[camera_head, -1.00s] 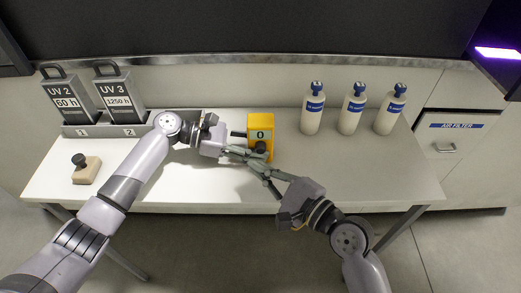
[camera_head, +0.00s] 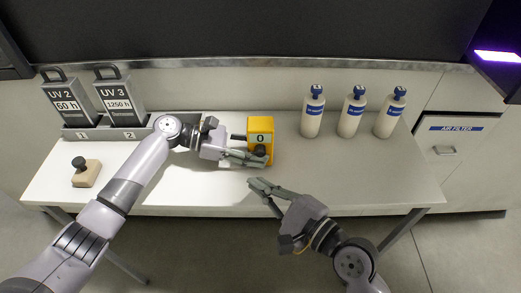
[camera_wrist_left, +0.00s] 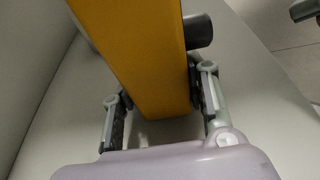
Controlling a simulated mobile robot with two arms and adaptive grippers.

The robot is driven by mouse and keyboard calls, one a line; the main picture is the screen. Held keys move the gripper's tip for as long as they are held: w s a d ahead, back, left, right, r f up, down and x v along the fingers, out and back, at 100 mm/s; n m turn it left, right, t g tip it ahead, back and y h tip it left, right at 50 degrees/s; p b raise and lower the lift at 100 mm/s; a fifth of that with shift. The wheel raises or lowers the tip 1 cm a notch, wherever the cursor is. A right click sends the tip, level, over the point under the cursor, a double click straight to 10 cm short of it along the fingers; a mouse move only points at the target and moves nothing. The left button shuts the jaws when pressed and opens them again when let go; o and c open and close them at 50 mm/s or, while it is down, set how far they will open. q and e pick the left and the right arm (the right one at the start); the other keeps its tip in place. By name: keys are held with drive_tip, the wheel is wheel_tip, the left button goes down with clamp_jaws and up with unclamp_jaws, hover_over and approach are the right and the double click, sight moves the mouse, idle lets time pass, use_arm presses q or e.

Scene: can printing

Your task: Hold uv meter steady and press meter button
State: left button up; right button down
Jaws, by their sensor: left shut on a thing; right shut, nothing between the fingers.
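The yellow UV meter (camera_head: 261,125) stands on the table, its pale display reading 0 and a dark round button (camera_head: 260,150) low on its front. My left gripper (camera_head: 250,157) is shut on the meter from the left. In the left wrist view the yellow meter body (camera_wrist_left: 145,60) sits between the fingers of my left gripper (camera_wrist_left: 160,105), and a dark knob sticks out at its side. My right gripper (camera_head: 262,188) is shut and empty, in front of the meter and apart from it, near the table's front edge.
Three white bottles with blue caps (camera_head: 351,115) stand right of the meter. Lamp cases UV 2 (camera_head: 68,101) and UV 3 (camera_head: 120,101) stand in a grey holder (camera_head: 110,133) at back left.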

use_arm(q)
drive_tip(key=o, duration=0.9)
drive_tip(key=shift+o, duration=0.2)
